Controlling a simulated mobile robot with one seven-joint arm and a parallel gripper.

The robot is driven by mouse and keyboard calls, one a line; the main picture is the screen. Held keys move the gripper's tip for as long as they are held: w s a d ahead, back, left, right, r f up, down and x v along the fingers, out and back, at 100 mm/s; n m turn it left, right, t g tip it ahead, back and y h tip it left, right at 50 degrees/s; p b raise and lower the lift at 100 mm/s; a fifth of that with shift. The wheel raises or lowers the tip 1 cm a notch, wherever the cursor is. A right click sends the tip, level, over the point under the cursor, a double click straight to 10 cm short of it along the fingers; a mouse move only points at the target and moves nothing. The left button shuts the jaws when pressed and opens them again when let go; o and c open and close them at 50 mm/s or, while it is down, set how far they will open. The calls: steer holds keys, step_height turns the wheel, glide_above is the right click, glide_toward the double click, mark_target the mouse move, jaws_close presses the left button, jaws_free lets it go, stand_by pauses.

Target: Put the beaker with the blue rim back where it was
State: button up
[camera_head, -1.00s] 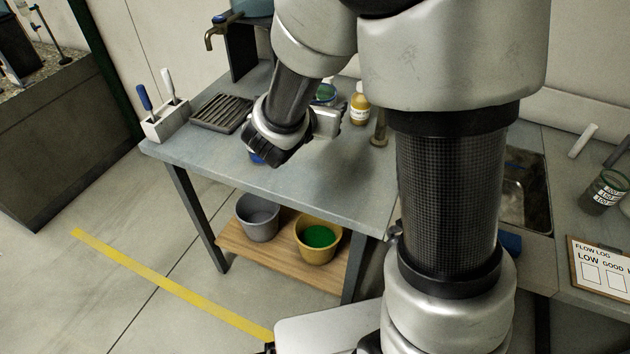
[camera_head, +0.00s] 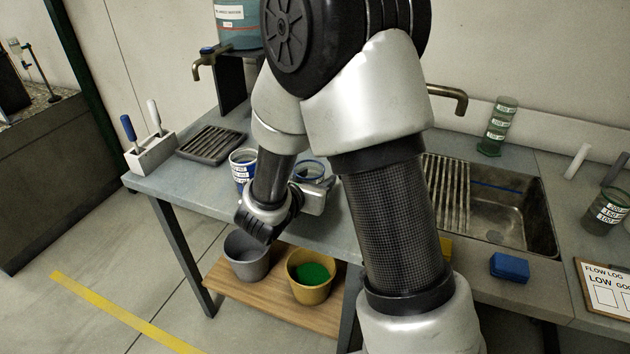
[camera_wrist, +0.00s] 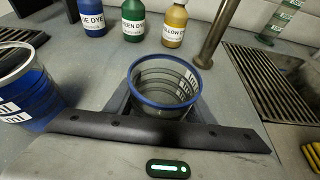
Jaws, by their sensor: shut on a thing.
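The beaker with the blue rim (camera_wrist: 163,82) is clear, has white scale labels and looks empty. In the wrist view it stands upright between the fingers of my gripper (camera_wrist: 160,108), which is shut on it. In the head view its rim (camera_head: 312,168) shows just behind my gripper (camera_head: 318,190), over the bench's front part; its lower part is hidden. I cannot tell whether its base touches the bench. A second beaker (camera_wrist: 22,92), holding blue liquid, stands to the left; it also shows in the head view (camera_head: 242,166).
Blue (camera_wrist: 91,14), green (camera_wrist: 133,18) and yellow (camera_wrist: 174,24) dye bottles stand behind the held beaker, near a metal post (camera_wrist: 215,35). A slotted drain tray (camera_head: 212,146) and tool holder (camera_head: 150,152) are at left. Buckets (camera_head: 311,276) stand on the lower shelf. A sink (camera_head: 505,212) is at right.

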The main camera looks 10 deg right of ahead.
steer(key=shift+f, duration=0.1)
steer(key=o, duration=1.3)
steer(key=shift+s+a+r, duration=0.1)
steer(key=shift+r, duration=0.2)
steer(key=p+v, duration=0.1)
steer(key=v, duration=0.9)
steer(key=shift+s+a+p, duration=0.25)
steer(key=shift+s+p, duration=0.05)
steer(key=shift+p, duration=0.1)
steer(key=shift+s+a+r, duration=0.2)
steer(key=shift+s, duration=0.2)
